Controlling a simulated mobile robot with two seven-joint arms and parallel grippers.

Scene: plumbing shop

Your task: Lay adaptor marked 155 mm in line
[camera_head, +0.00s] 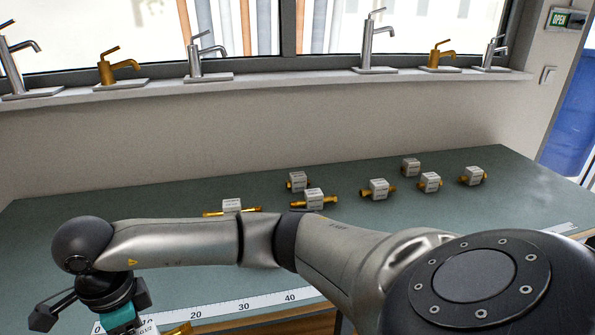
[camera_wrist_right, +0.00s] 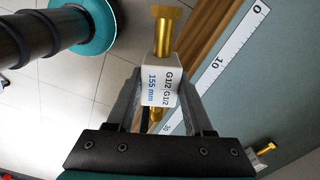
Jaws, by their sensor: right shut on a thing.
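The adaptor marked 155 mm (camera_wrist_right: 158,82) is a white block reading "G1/2 G1/2" with brass ends. My right gripper (camera_wrist_right: 160,112) is shut on its block; the jaws lie on both sides of it. In the head view the block (camera_head: 147,329) is cut off by the bottom edge, with a brass end (camera_head: 181,329) to its right. It appears near the 10 mark of a white ruler (camera_head: 245,305) along the table's front edge. In the wrist view it overlaps the wooden edge and floor. My left gripper is not seen.
On the green table (camera_head: 200,275), similar adaptors stand behind my arm: one at left (camera_head: 232,205), one in the middle (camera_head: 314,198), several further right (camera_head: 378,188). My right arm hides much of the front. Taps (camera_head: 207,62) line the sill. Another ruler piece (camera_head: 560,228) shows at right.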

